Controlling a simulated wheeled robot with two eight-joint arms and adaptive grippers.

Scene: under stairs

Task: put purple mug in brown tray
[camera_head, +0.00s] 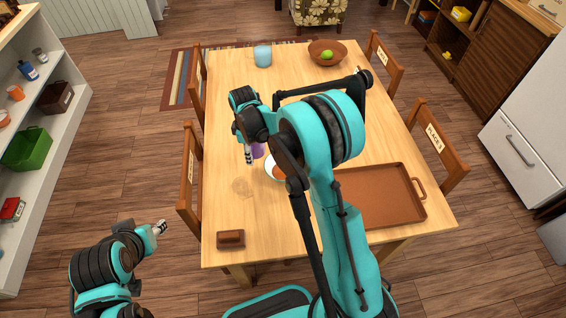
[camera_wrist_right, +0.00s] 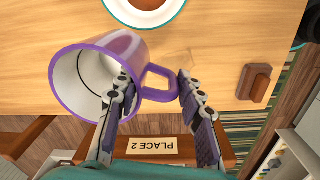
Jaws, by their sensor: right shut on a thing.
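The purple mug (camera_wrist_right: 130,50) has a white inside and fills the left of the right wrist view. Its handle (camera_wrist_right: 158,84) lies between the fingers of my right gripper (camera_wrist_right: 152,98), which is shut on the mug. In the head view only a purple patch (camera_head: 258,151) of the mug shows beside my right gripper (camera_head: 249,156); my arm hides the rest. The mug appears to be above the table. The brown tray (camera_head: 405,207) lies empty at the table's right, partly behind my right arm. My left gripper (camera_head: 160,228) is off the table's left side, too small to judge.
A white dish (camera_head: 272,173) with brown contents is close to the mug. A brown block (camera_head: 230,239) lies at the near left corner. A blue cup (camera_head: 262,55) and a brown bowl (camera_head: 318,58) with green fruit stand at the far end. Chairs flank the wooden table (camera_head: 225,110).

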